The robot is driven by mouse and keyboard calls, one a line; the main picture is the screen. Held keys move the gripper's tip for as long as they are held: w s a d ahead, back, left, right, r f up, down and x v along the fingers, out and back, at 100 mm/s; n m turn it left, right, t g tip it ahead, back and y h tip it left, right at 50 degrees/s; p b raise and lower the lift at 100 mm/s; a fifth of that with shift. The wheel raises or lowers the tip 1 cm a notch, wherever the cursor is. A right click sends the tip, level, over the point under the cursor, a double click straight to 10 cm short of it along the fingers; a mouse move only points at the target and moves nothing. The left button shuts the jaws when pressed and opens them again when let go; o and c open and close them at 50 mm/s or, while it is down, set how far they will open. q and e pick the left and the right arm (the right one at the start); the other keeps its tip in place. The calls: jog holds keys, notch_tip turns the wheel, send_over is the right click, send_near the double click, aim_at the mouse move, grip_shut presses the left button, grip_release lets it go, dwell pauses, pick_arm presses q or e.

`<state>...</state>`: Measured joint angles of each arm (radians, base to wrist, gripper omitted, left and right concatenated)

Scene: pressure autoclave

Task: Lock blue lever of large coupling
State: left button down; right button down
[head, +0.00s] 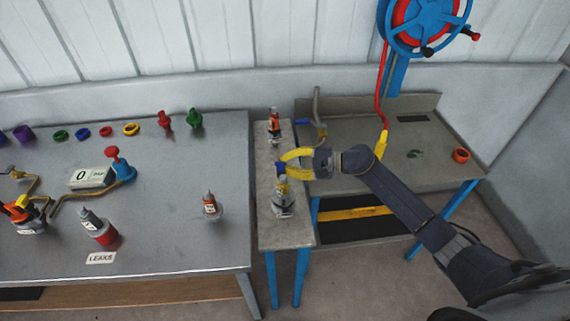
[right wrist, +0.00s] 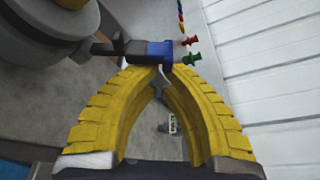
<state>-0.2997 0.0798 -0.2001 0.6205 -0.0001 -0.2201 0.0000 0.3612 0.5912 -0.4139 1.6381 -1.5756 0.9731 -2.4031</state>
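The large coupling (head: 283,203) stands upright near the front of the narrow grey bench. Its blue lever (head: 279,169) shows at its top, partly covered by my right gripper (head: 284,166). In the right wrist view the blue lever (right wrist: 160,48) lies across the tips of the yellow fingers (right wrist: 162,68), with a dark part at its left. The fingers curve together and their tips are almost meeting. They look to be at or touching the lever's near side, not clearly around it. A grey round body (right wrist: 50,30) fills the upper left there. My left gripper is not in view.
A smaller orange-topped coupling (head: 274,122) stands at the bench's back. The left table (head: 170,235) holds a gauge display (head: 92,178), bottles and rings. A hand wheel (head: 418,22) hangs at upper right. The right-hand table (head: 425,175) is mostly clear.

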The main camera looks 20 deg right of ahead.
jog(key=shift+s+a+r, duration=0.15)
jog(key=shift+s+r, duration=0.55)
jog(key=shift+s, duration=0.1)
jog(key=shift+s+a+r, duration=0.15)
jog(key=shift+s+r, duration=0.5)
jog(key=shift+s, duration=0.1)
jog(key=shift+s+a, duration=0.15)
jog(key=shift+s, duration=0.1)
send_near(280, 165)
jog(key=w+d, duration=0.1)
jog(key=w+d+f, duration=0.1)
jog(key=shift+w+d+f, duration=0.25)
jog(key=shift+w+d, duration=0.05)
jog(key=shift+w, duration=0.1)
jog(key=shift+a, duration=0.1)
dwell(0.4)
